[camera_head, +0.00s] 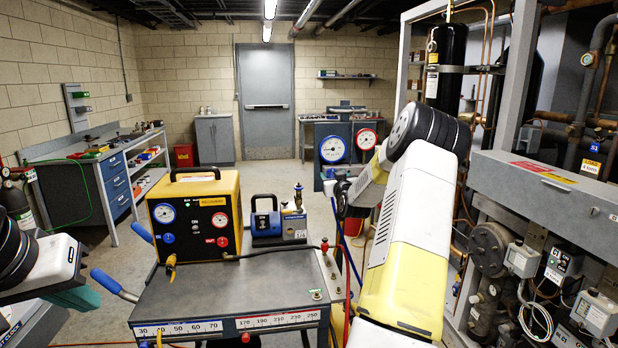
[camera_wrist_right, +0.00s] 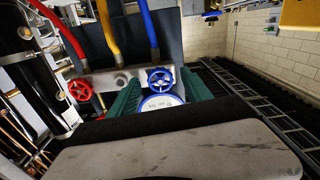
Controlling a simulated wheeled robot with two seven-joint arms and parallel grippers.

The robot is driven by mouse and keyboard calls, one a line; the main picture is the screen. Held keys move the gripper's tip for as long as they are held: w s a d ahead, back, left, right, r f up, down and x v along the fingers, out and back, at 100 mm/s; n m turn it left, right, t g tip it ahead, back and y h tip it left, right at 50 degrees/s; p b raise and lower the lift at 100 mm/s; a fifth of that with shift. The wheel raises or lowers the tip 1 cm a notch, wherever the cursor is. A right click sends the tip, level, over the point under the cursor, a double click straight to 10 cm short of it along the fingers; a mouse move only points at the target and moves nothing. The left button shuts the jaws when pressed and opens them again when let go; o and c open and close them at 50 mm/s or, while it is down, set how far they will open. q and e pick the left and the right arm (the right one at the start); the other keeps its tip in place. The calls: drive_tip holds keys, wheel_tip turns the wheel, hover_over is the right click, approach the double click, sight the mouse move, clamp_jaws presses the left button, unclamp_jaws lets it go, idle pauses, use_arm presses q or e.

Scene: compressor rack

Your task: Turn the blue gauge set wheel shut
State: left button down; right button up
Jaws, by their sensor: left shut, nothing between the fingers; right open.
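The blue wheel (camera_wrist_right: 160,79) of the gauge set shows in the right wrist view, on a metal manifold (camera_wrist_right: 120,78). My right gripper (camera_wrist_right: 160,92) is open, with its teal fingers on either side of the wheel in the picture. I cannot tell whether they touch it. A blue-rimmed gauge (camera_wrist_right: 161,102) shows between the fingers. In the head view, the blue-rimmed gauge (camera_head: 333,149) and red-rimmed gauge (camera_head: 366,139) are partly beside my right arm; the blue wheel is not clearly visible there. My left gripper (camera_head: 88,298) is shut and empty at the lower left.
A red wheel (camera_wrist_right: 80,90) sits on the same manifold, with red, yellow and blue hoses (camera_wrist_right: 140,22) running from it. A cart (camera_head: 235,285) carries a yellow machine (camera_head: 195,215) and a blue pump (camera_head: 277,224). The compressor rack (camera_head: 550,190) stands close on the right.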

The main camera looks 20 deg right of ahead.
clamp_jaws()
